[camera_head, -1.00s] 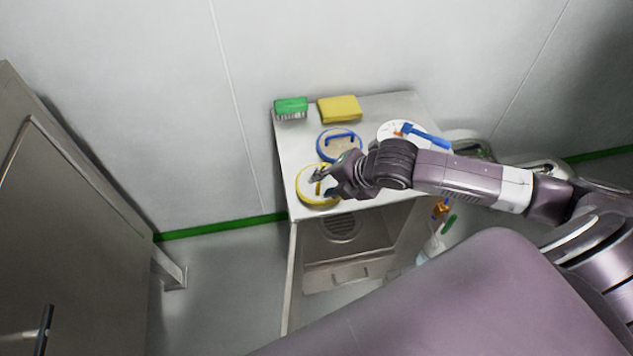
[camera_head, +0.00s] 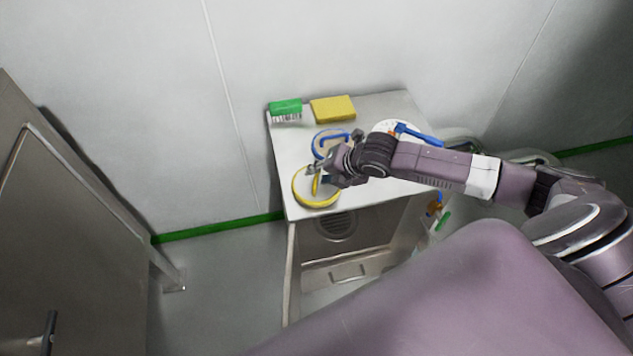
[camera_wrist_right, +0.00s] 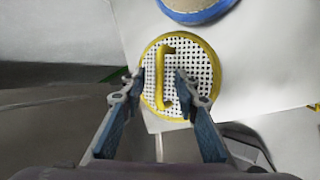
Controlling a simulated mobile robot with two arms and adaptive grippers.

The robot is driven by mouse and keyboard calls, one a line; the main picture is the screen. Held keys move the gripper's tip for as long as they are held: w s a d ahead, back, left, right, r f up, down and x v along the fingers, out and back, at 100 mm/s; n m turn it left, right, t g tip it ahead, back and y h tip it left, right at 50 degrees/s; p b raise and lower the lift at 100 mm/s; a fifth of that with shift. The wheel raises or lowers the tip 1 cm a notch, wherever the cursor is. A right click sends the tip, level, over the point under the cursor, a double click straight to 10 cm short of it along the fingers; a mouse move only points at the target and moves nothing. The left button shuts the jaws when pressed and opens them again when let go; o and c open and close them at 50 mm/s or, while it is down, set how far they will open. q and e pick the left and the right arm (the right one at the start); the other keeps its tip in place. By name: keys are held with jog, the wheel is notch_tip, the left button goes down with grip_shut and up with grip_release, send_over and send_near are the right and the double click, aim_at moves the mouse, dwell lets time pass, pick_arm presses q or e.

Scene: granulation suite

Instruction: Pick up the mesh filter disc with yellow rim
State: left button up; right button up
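The mesh filter disc with yellow rim (camera_head: 318,203) lies flat near the front left corner of the metal table. In the right wrist view the disc (camera_wrist_right: 205,78) shows its white mesh and a raised yellow handle (camera_wrist_right: 161,75). My right gripper (camera_head: 314,177) is over the disc. In the right wrist view its open fingers (camera_wrist_right: 157,82) stand on either side of the handle, with a gap to it; whether they are level with the handle is hard to tell. My left gripper is not in view.
A blue-rimmed disc (camera_head: 323,143) lies just behind the yellow one. A green brush (camera_head: 286,107) and a yellow sponge (camera_head: 333,109) are at the table's back edge. A white round item with a blue handle (camera_head: 418,134) is at the right. The table's left side (camera_head: 288,155) is clear.

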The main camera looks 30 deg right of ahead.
jog(key=shift+w+f, duration=0.2)
jog(key=shift+f, duration=0.15)
jog(key=shift+a, duration=0.1)
grip_shut()
jog(key=shift+r, duration=0.15)
